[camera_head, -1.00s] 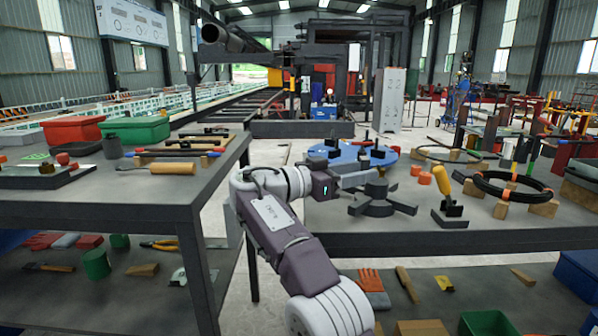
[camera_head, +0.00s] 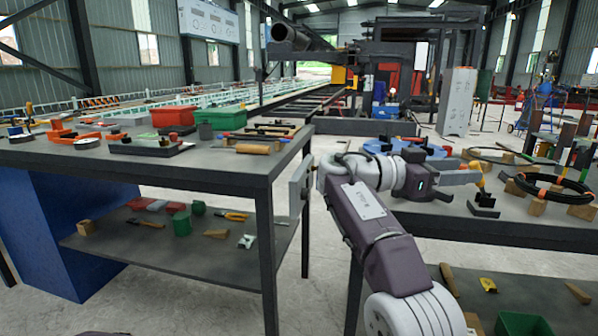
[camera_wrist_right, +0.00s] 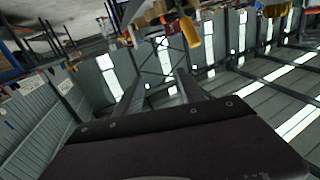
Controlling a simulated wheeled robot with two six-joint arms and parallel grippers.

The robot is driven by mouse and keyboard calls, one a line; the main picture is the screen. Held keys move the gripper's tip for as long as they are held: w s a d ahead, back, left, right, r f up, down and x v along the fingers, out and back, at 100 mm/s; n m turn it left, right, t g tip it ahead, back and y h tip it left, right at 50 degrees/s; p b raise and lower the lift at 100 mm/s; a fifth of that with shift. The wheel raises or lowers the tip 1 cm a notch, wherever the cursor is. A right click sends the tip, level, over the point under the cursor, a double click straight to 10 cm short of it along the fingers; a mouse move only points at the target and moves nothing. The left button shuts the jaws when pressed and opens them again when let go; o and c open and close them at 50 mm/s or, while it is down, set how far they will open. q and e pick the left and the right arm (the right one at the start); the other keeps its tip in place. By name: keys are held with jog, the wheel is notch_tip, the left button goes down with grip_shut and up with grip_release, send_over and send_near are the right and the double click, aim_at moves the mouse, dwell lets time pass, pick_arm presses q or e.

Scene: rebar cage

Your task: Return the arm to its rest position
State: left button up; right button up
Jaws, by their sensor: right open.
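My right arm reaches in from the bottom of the head view, with its grey and white forearm raised. My left gripper is not in view.
The left workbench (camera_head: 215,178) carries a red bin (camera_head: 173,116), a green bin (camera_head: 222,118) and tools. The right bench holds a blue disc (camera_head: 385,146), black coiled rings (camera_head: 553,187) and a black bracket (camera_head: 484,206). Floor shows between the benches.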

jog(key=s+d+f+n+y+p, duration=0.25)
jog(key=s+f+n+y, duration=0.2)
jog(key=f, duration=0.45)
jog(key=s+d+f+n+y+p, duration=0.1)
jog(key=s+f+n+y+p, duration=0.3)
jog(key=f, duration=0.5)
jog(key=s+a+f+n+g+y, duration=0.1)
jog(key=s+a+f+n+y, duration=0.3)
jog(key=s+a+f, duration=0.55)
jog(key=s+a+f+n+g+y, duration=0.1)
jog(key=s+a+f+n+y, duration=0.35)
jog(key=f, duration=0.75)
pick_arm(q)
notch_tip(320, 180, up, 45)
jog(key=p, duration=3.7)
pick_arm(e)
notch_tip(320, 180, up, 38)
jog(key=w+a+t, duration=0.1)
jog(key=a, duration=0.1)
jog(key=shift+a+y, duration=0.15)
jog(key=shift+y, duration=0.25)
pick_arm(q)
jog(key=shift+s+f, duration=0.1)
